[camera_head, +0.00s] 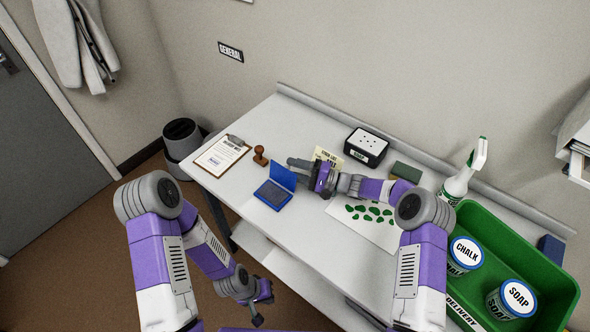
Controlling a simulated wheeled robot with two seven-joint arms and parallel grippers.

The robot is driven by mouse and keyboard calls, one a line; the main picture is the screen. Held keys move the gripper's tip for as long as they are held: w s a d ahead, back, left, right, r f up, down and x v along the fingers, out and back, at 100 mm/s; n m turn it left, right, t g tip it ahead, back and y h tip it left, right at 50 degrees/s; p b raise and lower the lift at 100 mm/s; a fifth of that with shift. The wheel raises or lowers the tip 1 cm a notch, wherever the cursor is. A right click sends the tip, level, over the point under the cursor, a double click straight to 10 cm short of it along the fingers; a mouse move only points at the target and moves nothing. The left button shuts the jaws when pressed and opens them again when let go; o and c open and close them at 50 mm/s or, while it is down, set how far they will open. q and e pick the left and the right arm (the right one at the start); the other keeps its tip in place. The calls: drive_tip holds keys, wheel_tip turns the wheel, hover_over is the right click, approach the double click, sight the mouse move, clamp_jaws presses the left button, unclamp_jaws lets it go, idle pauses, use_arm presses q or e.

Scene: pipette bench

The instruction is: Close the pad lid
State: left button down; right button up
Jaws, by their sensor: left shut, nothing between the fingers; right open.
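The blue ink pad (271,195) lies on the white table with its lid (283,177) standing up, tilted open at the back edge. My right gripper (298,164) is just behind the lid at its upper right, reaching in from the right. Its fingers are open; I cannot tell whether they touch the lid. My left gripper (257,318) hangs low in front of the table, shut and empty, well away from the pad.
A wooden stamp (260,156) and a clipboard (222,155) lie left of the pad. A card (328,155) and a black-and-white box (366,147) stand behind my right gripper. A sheet with green shapes (385,229) lies right. A green crate (535,262) holds tubs.

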sight(296, 175)
drive_tip(key=shift+c, duration=0.4)
clamp_jaws()
drive_tip(key=shift+r, duration=0.15)
drive_tip(key=n+b, duration=0.1)
drive_tip(key=s+a+n+h, duration=0.1)
drive_tip(key=n, duration=0.1)
drive_tip(key=shift+s+r+b, duration=0.2)
drive_tip(key=shift+r+b, duration=0.15)
drive_tip(key=shift+b, duration=0.05)
drive_tip(key=s+n+b, duration=0.1)
drive_tip(key=b, duration=0.1)
drive_tip(key=a+n+h+b, duration=0.1)
drive_tip(key=n+b, duration=0.1)
drive_tip(key=shift+s+a+r+h, duration=0.2)
drive_tip(key=shift+s+r+h, duration=0.1)
drive_tip(key=shift+s, duration=0.1)
drive_tip(key=shift+o, duration=0.4)
unclamp_jaws()
